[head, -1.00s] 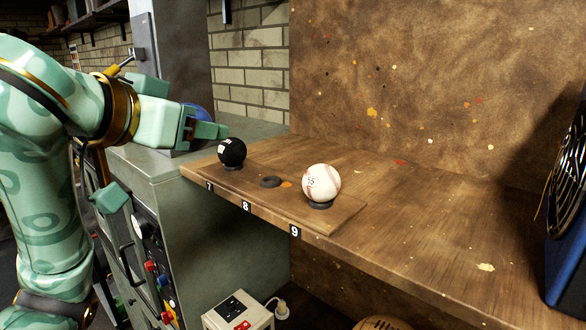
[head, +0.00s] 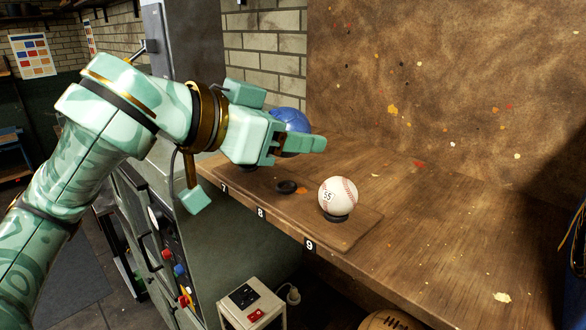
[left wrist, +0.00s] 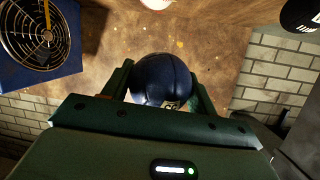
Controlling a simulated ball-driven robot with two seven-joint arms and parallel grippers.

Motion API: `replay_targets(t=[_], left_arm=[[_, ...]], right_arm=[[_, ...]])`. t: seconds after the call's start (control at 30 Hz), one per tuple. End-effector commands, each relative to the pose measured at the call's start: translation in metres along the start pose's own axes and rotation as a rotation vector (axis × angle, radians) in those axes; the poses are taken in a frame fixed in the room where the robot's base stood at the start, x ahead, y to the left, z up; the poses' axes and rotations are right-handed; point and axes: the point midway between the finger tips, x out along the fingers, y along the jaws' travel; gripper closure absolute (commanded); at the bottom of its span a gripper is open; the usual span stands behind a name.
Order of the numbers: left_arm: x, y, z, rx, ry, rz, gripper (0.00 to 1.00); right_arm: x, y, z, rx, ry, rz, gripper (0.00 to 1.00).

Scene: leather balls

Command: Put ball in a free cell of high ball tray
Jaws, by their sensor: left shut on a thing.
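My left gripper (head: 300,143) is shut on a blue ball (head: 293,119) and holds it above the wooden high ball tray (head: 362,226). The ball also shows between the fingers in the left wrist view (left wrist: 160,78). The tray has cells marked 7, 8 and 9. A white baseball (head: 338,195) sits on the ring of cell 9. The dark ring of cell 8 (head: 287,187) is bare. A black ball (left wrist: 299,14) shows in the left wrist view; in the head view my gripper hides it at cell 7. My right gripper is not in view.
A spotted wooden backboard (head: 440,100) rises behind the shelf. The shelf is clear right of the tray. A blue fan (left wrist: 42,38) stands at its far end.

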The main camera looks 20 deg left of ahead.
Motion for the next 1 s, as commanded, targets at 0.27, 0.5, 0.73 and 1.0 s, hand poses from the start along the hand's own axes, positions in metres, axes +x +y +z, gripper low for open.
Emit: replay_targets(t=[0.27, 0.5, 0.73, 1.0], left_arm=[[0.050, -0.051, 0.021, -0.011, -0.005, -0.002, 0.67], [0.089, -0.081, 0.055, -0.005, -0.003, -0.003, 0.67], [0.105, -0.092, 0.070, -0.003, -0.002, -0.003, 0.67], [0.116, -0.091, 0.100, -0.001, -0.001, -0.003, 0.67]], right_arm=[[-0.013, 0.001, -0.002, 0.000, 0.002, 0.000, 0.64], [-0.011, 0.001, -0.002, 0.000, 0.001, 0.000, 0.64], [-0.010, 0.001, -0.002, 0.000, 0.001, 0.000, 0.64], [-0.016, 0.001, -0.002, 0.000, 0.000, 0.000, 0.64]])
